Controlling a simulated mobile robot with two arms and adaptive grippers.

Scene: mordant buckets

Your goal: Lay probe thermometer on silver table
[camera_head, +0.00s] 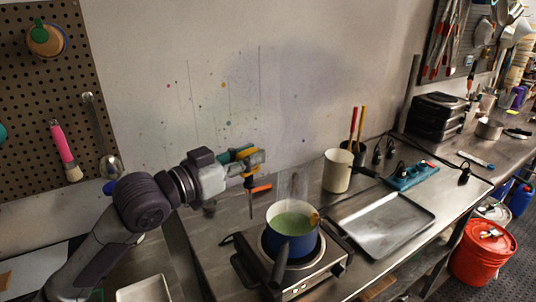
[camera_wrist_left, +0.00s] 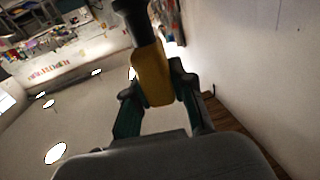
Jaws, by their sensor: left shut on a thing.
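The probe thermometer (camera_head: 256,158) has a yellow body, and a thin dark probe points down below it. My left gripper (camera_head: 247,163) is shut on the yellow body and holds it in the air above the silver table (camera_head: 215,254), left of and above the blue pot. In the left wrist view the yellow body with a black end (camera_wrist_left: 153,76) sits between the two fingers (camera_wrist_left: 155,92). An orange piece shows just below the gripper; I cannot tell whether it belongs to the thermometer. My right gripper is not in view.
A blue pot (camera_head: 280,245) with green liquid steams on a hot plate (camera_head: 322,268). A metal tray (camera_head: 392,222) lies to its right. Bare table shows left of the hot plate.

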